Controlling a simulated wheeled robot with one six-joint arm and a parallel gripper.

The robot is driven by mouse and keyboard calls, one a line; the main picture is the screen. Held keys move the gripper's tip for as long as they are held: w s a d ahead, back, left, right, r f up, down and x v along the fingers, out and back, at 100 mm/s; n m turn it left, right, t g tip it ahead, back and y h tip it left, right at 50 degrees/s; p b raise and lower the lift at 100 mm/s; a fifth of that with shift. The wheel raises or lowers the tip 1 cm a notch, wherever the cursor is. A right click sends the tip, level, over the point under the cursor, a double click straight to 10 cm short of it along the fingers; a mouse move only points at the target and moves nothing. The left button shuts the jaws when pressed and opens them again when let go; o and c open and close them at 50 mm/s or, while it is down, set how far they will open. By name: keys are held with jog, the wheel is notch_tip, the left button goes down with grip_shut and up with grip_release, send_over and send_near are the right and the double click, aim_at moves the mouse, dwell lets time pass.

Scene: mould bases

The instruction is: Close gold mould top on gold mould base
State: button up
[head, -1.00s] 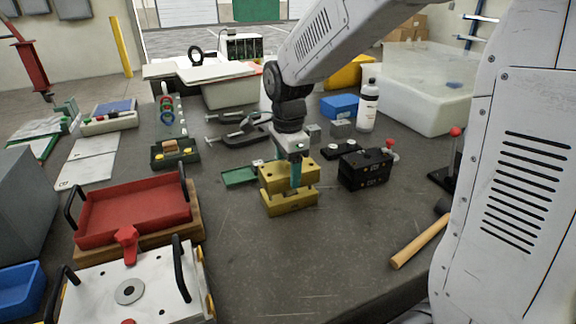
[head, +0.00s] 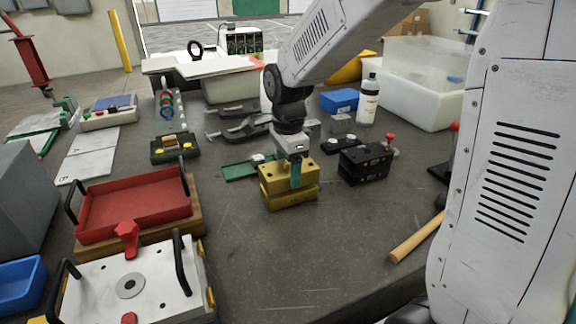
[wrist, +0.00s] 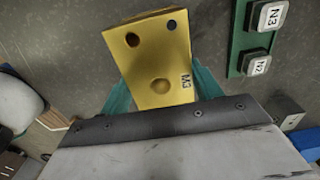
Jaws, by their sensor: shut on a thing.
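The gold mould top (head: 282,175) is a yellow block in the middle of the table in the head view. My gripper (head: 296,174) is shut on it, with one teal finger showing on its near face. The gold mould base (head: 292,199) is directly below, and the top looks seated on it or almost so, with only a thin dark line between them. In the wrist view the mould top (wrist: 158,60) lies between the teal fingers (wrist: 160,88), marked M3, with round holes in its upper face. The base is hidden there.
A black mould block (head: 364,165) stands close on the right. A green tray (head: 240,171) lies behind left, and its labelled blocks show in the wrist view. A red tray (head: 135,205) is on the left, and a wooden-handled hammer (head: 416,240) lies front right. The table in front is clear.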

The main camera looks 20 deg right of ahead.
jog(key=shift+f, duration=0.25)
dwell(0.3)
jog(key=o, duration=1.7)
